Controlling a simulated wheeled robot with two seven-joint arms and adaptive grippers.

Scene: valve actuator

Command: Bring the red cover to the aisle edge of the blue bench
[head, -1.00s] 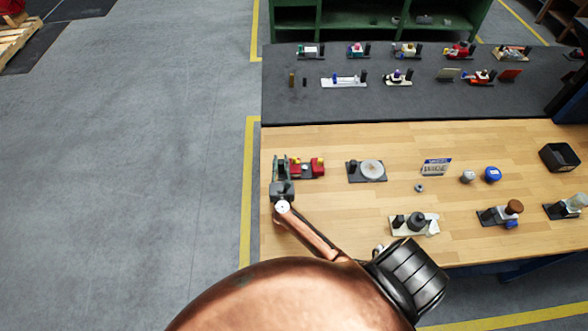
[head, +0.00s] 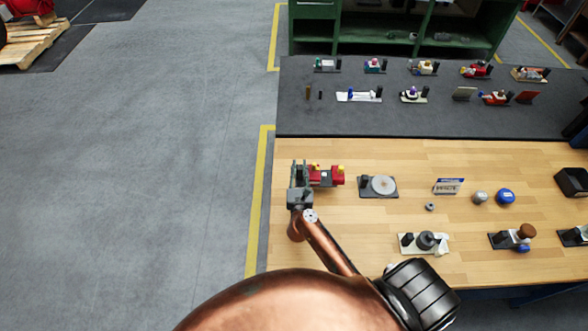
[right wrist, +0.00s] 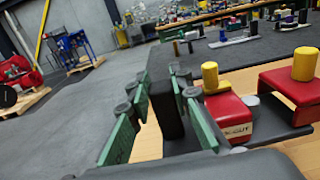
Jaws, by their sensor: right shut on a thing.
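The red cover (head: 327,174) is a red piece with yellow knobs on a dark base, near the left edge of the wooden-topped bench (head: 330,262). The right wrist view shows red blocks (right wrist: 233,118) with yellow cylinders on a black base and a black upright block (right wrist: 166,108) at its left end. My right gripper (head: 300,173) is shut on that black block, with its green fingers (right wrist: 160,115) on either side. I cannot tell whether the base touches the bench top. My left gripper is not in view.
A round-disc fixture (head: 382,186) stands just right of the red cover. Other fixtures, a blue knob (head: 505,196) and a black bin (head: 574,182) lie further right. A dark mat (head: 420,115) with several small assemblies lies behind. The floor aisle (head: 140,170) at left is clear.

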